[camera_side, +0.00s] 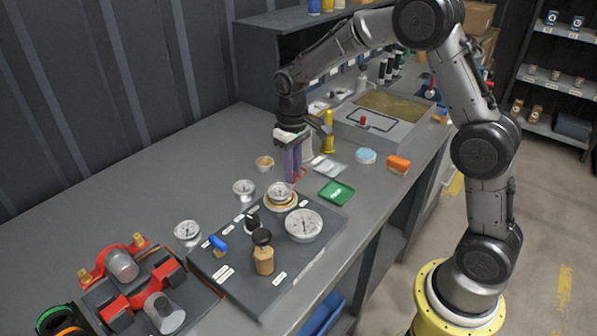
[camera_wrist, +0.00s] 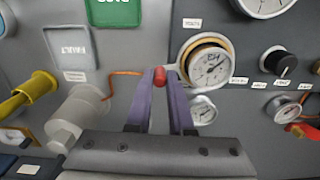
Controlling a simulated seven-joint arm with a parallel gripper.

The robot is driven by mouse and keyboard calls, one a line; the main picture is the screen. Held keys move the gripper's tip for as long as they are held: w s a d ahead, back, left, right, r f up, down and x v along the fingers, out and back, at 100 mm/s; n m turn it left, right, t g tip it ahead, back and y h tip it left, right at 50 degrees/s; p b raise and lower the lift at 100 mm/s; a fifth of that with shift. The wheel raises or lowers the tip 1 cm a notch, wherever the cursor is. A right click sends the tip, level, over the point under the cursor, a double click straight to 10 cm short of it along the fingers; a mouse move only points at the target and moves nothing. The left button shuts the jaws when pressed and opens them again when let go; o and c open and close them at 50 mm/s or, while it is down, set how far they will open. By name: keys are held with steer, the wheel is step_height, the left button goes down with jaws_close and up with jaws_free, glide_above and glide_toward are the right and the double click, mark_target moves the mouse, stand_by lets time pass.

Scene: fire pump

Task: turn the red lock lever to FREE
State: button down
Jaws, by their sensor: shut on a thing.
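My gripper (camera_side: 293,176) points down at the bench, just behind the dark panel. In the wrist view, its two purple fingers (camera_wrist: 160,82) are closed on a small red rounded piece (camera_wrist: 159,77), which looks like the end of the red lock lever. Most of this piece is hidden between the fingers. Its pivot and any FREE mark cannot be made out. A brass-ringed gauge (camera_wrist: 207,62) sits right beside the fingertips; it also shows in the side view (camera_side: 280,195).
The dark panel (camera_side: 225,267) carries a blue handle (camera_side: 218,243), a black-topped knob (camera_side: 263,252) and a large white gauge (camera_side: 304,225). A red pump assembly (camera_side: 135,290) stands at the front left.

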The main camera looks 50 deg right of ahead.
steer(key=w+n, duration=0.2)
steer(key=n, duration=0.1)
steer(key=shift+a+r, duration=0.1)
steer(key=shift+a, duration=0.25)
steer(key=shift+w+a+n, duration=0.2)
steer(key=shift+w+n, duration=0.1)
steer(key=shift+n, duration=0.45)
steer(key=shift+w+a+n, duration=0.2)
steer(key=shift+w+n, duration=0.05)
steer(key=shift+n, duration=0.5)
steer(key=shift+w, duration=0.1)
steer(key=c, duration=0.8)
jaws_free()
step_height(320, 180, up, 14)
steer(key=shift+f, duration=0.1)
